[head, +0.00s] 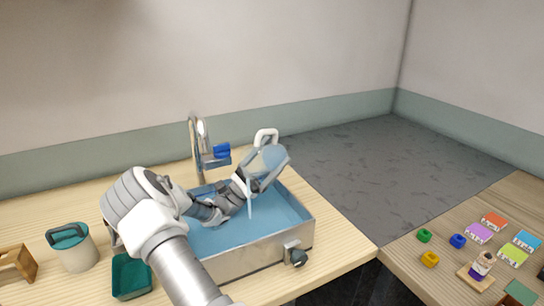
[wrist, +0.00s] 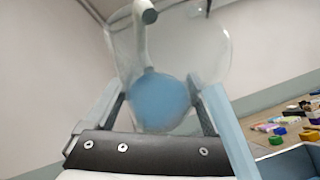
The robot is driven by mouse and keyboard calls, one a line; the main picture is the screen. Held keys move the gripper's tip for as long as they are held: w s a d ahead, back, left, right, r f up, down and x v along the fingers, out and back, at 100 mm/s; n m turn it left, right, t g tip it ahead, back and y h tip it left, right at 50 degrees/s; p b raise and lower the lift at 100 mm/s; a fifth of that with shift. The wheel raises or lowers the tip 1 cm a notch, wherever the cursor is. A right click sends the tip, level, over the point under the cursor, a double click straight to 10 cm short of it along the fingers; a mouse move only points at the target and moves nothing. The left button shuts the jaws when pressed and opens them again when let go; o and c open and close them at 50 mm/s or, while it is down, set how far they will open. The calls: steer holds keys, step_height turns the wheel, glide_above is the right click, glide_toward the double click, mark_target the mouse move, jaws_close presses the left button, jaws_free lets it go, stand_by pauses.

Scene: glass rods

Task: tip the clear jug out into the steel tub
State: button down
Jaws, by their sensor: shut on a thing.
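The clear jug (head: 273,157) is held over the back right part of the steel tub (head: 255,262). It is tilted, with its pale handle (head: 265,136) uppermost. My gripper (head: 262,177) is shut on the jug from the left. In the wrist view the see-through jug (wrist: 205,45) sits between both fingers, with a round blue patch showing through it; I cannot tell whether that is liquid or the tub behind. The tub's inside looks blue. A thin pale streak drops below the jug into the tub; I cannot tell whether it is liquid.
A metal tap (head: 195,150) with a blue part stands behind the tub. A lidded pail (head: 75,255), a green container (head: 130,280) and a wooden rack (head: 17,264) stand at left. A side table at right carries coloured blocks (head: 457,241) and a small bottle (head: 482,264).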

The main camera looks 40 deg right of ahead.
steer(key=shift+w+f+b, duration=0.1)
steer(key=shift+f+b, duration=0.2)
steer(key=shift+b, duration=0.95)
steer(key=g+b, duration=0.1)
steer(key=b, duration=0.2)
steer(key=shift+a+m, duration=0.1)
steer(key=shift+m, duration=0.2)
steer(key=shift+r+b, duration=0.1)
steer(key=shift+b, duration=0.8)
steer(key=shift+a+r+m+g+b, duration=0.1)
steer(key=shift+r+m+g+b, duration=0.2)
steer(key=shift+b, duration=0.7)
steer(key=shift+r+b, duration=0.3)
steer(key=shift+b, duration=0.1)
